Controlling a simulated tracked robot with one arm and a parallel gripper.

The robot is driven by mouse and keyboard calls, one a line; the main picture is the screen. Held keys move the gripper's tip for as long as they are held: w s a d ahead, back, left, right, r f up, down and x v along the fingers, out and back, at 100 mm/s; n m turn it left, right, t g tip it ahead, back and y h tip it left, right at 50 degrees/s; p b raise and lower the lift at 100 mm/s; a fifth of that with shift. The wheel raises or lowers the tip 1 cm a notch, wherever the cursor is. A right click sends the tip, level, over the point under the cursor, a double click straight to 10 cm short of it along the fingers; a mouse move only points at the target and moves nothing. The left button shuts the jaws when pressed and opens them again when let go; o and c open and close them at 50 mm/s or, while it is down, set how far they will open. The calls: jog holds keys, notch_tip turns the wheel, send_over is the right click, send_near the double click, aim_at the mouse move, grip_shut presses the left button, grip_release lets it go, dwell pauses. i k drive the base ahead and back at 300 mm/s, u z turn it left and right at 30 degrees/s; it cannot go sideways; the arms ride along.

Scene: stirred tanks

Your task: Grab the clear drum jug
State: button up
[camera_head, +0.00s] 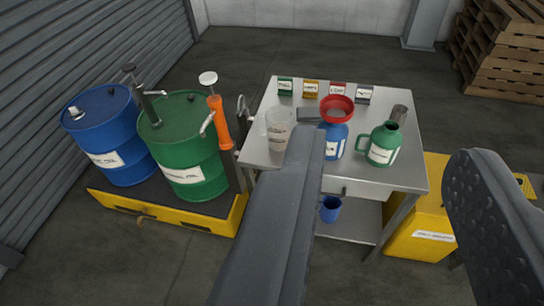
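A clear, see-through jug (279,129) with a pale label stands upright on the left part of the steel table (376,179). My gripper (390,150) is open, its two dark fingers wide apart and nothing held between them. The left finger reaches up the middle of the picture, its tip just right of the clear jug and over the table's front. The right finger is at the far right, over the yellow cabinet side. I cannot tell the depth gap between the left finger and the jug.
A blue container with a red funnel (337,108) and a green jug (381,144) stand right of the clear jug. Small cans (311,89) line the back. A blue drum (107,134) and green drum (184,145) stand left on a yellow pallet (205,221). Pallets (502,50) are back right.

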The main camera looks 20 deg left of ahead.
aim_at(279, 119)
jog(key=z, duration=0.4)
jog(key=i, duration=1.9)
jog(key=u, duration=0.55)
